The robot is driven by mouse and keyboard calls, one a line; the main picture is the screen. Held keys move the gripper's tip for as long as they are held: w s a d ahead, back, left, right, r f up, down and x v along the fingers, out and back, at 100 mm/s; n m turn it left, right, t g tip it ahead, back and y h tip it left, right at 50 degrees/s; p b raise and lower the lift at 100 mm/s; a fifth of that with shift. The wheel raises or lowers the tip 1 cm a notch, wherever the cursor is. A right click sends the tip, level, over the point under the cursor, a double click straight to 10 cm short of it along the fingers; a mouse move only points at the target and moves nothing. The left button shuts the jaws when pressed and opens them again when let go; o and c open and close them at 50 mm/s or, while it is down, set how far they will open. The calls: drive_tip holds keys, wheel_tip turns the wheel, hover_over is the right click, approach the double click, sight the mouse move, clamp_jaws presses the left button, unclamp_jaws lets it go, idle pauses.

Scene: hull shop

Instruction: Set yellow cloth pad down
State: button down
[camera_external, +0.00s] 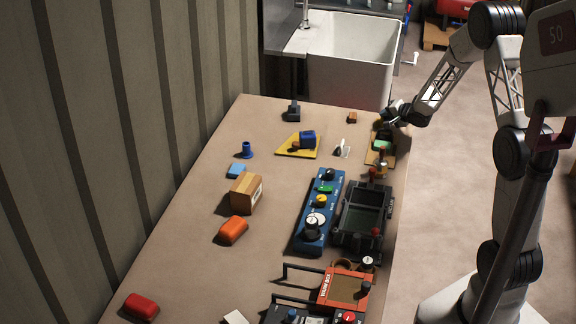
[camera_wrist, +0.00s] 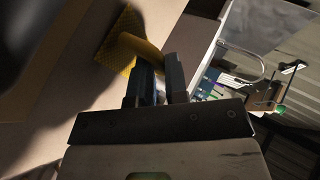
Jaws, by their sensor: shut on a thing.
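The yellow cloth pad (camera_wrist: 120,45) shows in the wrist view as a textured yellow piece with a smoother bent part beside the fingertips. My gripper (camera_wrist: 158,72) is shut on that bent part, and the textured part extends away to the upper left. In the external view my gripper (camera_external: 386,114) is over the far right end of the table, and I cannot make out the held pad there.
Below my gripper a yellowish board (camera_external: 373,160) bears a green item (camera_external: 382,145). To the left, a yellow mat (camera_external: 285,149) bears a blue object (camera_external: 308,139). A dark tray (camera_external: 345,240) and blue panel (camera_external: 306,238) stand nearer. A white sink (camera_external: 350,65) is behind the table.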

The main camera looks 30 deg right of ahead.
drive_tip(key=c, duration=1.1)
unclamp_jaws()
drive_tip(key=shift+f, duration=0.1)
drive_tip(key=shift+s+d+r, duration=0.1)
drive_tip(key=shift+s+r, duration=0.2)
drive_tip(key=shift+r, duration=0.05)
drive_tip(key=v, duration=1.1)
drive_tip(key=shift+s, duration=0.15)
